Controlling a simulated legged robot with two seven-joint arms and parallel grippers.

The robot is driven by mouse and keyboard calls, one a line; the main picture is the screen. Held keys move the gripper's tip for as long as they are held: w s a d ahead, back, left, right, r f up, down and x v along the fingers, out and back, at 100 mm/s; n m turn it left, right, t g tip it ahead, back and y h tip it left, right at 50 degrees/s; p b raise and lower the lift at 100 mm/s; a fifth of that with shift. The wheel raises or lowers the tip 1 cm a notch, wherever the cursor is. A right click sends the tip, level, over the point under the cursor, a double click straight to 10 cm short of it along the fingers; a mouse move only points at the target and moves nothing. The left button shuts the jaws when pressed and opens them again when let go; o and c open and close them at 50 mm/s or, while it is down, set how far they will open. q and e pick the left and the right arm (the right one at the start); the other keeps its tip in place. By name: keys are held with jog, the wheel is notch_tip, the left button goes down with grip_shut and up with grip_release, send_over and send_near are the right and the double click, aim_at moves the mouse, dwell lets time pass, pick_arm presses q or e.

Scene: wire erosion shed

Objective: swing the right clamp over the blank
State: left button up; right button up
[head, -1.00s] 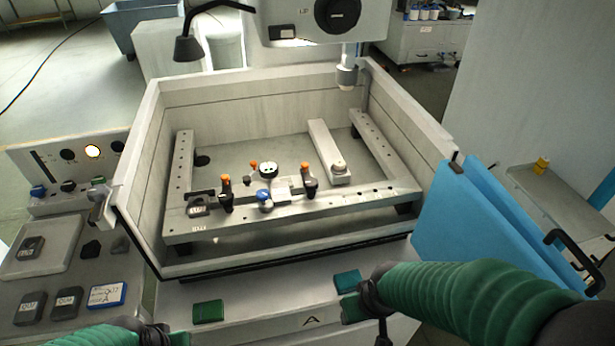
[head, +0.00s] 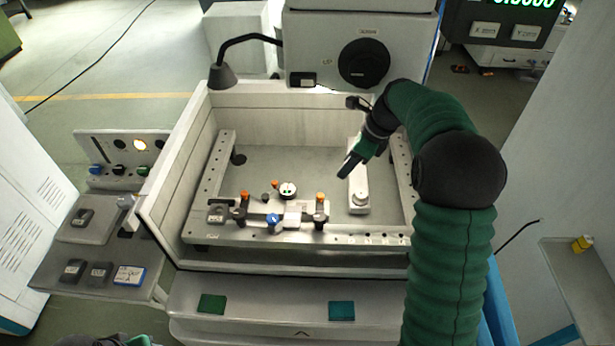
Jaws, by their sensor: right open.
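The right clamp (head: 320,213), dark with an orange top, stands on the front rail of the frame in the tank. The left clamp (head: 240,208) looks alike. Between them lies a pale metal piece, probably the blank (head: 294,208), with a blue-topped knob (head: 273,221) in front of it. Whether the right clamp's arm lies over the blank is too small to tell. My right gripper (head: 347,168) is open and empty, above the tank, behind and right of the right clamp, apart from it. Only a bit of my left gripper (head: 138,340) shows at the bottom edge.
The tank walls (head: 170,190) surround the frame. A pale bar with a round knob (head: 360,197) stands right of the clamps. The machine head (head: 350,55) and a lamp (head: 222,76) hang behind. Green (head: 212,304) and teal (head: 341,311) pads lie on the front ledge.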

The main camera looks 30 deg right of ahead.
jog(key=p, duration=0.1)
send_near(321, 195)
jog(key=x, duration=0.2)
jog(key=p+x, duration=0.1)
jog(key=x, duration=0.2)
jog(key=d+p+x, duration=0.1)
jog(key=x, duration=0.1)
jog(key=shift+w+a+f, duration=0.15)
jog(key=shift+f, duration=0.25)
jog(key=shift+a+f, duration=0.15)
jog(key=shift+f, duration=0.1)
jog(key=shift+a, duration=0.6)
jog(key=shift+a+r, duration=0.1)
jog(key=shift+c, duration=1)
jog(key=shift+w, duration=0.1)
jog(key=c, duration=0.5)
jog(key=shift+d, duration=0.3)
jog(key=shift+c, duration=1)
jog(key=shift+d, duration=0.15)
grip_shut()
pick_arm(q)
jog(key=r, duration=0.1)
jog(key=a+r, duration=0.1)
jog(key=r, duration=0.1)
jog(key=shift+s+a, duration=0.1)
jog(key=shift+a, duration=0.3)
jog(key=shift+d, duration=0.1)
